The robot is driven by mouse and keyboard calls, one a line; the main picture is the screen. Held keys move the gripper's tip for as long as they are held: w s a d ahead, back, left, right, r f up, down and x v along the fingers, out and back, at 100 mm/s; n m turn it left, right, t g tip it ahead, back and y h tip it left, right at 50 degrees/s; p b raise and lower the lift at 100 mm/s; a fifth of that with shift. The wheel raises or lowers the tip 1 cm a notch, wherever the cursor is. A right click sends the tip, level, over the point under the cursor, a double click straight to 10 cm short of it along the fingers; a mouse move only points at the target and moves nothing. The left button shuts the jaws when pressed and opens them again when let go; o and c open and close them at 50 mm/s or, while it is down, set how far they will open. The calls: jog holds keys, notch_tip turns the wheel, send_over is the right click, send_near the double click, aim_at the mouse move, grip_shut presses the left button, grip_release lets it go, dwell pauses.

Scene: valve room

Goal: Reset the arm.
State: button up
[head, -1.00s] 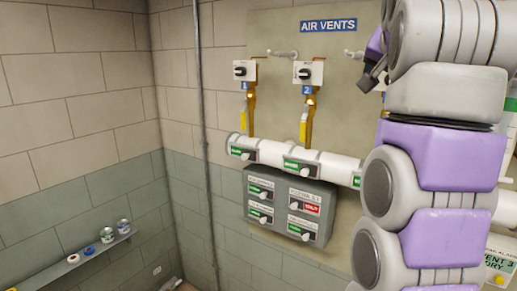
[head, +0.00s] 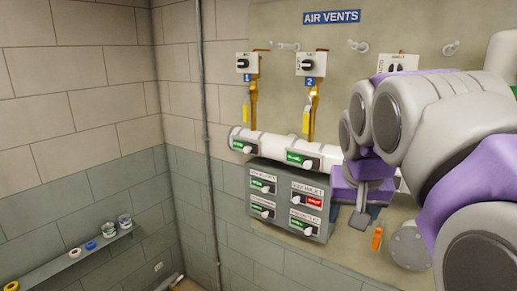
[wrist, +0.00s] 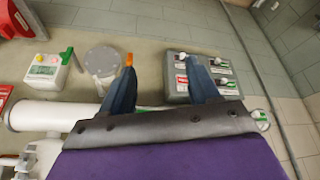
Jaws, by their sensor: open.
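My gripper (head: 357,212) hangs in front of the vent panel, just right of the grey switch box (head: 290,226) in the head view. The arm comes in from the right and hides part of the panel. The left finger is beside a round grey plate (wrist: 103,60).
A white pipe (head: 270,147) crosses the wall, with valves and switch plates (head: 311,64) above it, under an AIR VENTS sign (head: 332,17). A shelf (head: 70,265) at left holds cans and rolls. The left wall is otherwise bare.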

jog(key=s+a+f+n+g, duration=0.1)
jog(key=s+a+f+g, duration=0.1)
jog(key=s+f, duration=1.1)
jog(key=s+a+f+n+g+y+b, duration=0.1)
jog(key=s+f+g, duration=0.3)
jog(key=s+f, duration=0.9)
jog(key=shift+s+a+f+b, duration=0.3)
jog(key=shift+s+a+f, duration=0.1)
jog(key=shift+s, duration=0.6)
